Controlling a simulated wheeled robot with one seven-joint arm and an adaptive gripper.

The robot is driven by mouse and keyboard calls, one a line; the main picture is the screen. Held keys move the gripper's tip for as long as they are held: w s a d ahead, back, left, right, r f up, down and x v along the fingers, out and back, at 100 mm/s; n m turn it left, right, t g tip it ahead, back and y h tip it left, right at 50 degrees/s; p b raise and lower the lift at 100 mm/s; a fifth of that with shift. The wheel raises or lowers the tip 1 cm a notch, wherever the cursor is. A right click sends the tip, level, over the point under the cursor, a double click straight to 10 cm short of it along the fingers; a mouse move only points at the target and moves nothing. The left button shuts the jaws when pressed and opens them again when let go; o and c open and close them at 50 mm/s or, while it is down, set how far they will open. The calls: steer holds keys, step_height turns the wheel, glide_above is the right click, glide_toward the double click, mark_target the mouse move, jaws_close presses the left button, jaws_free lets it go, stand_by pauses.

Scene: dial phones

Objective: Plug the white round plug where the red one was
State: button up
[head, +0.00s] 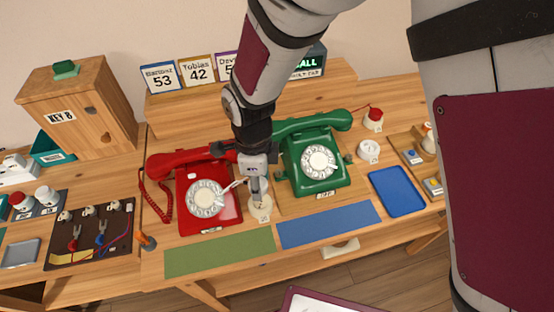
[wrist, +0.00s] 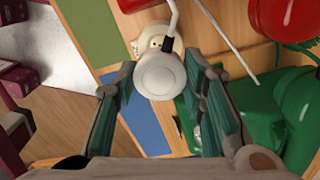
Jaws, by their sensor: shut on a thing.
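The white round plug (wrist: 160,76) sits between the two fingertips of my gripper (wrist: 160,70), which is shut on it; its white cord rises from one side. In the head view my gripper (head: 256,178) points down between the red and green phones. Just below it is a cream round socket (head: 261,210), which also shows behind the plug in the wrist view (wrist: 153,36). The plug is at or just above the socket; I cannot tell if they touch. The red plug (head: 374,114) stands behind and right of the green phone, with a red cord.
The red dial phone (head: 207,198) is left of my gripper and the green dial phone (head: 318,160) is right. Green (head: 220,253) and blue (head: 328,224) mats lie in front. A white round piece (head: 369,151) and a blue tray (head: 397,191) are at right.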

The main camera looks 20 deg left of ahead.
steer(key=b, duration=0.4)
glide_above(260, 204)
steer(key=shift+f, duration=2.75)
steer(key=shift+p, duration=0.85)
steer(key=shift+f, duration=0.7)
steer(key=o, duration=1.1)
steer(key=shift+r, duration=0.15)
step_height(260, 204, up, 12)
steer(key=shift+f, duration=0.1)
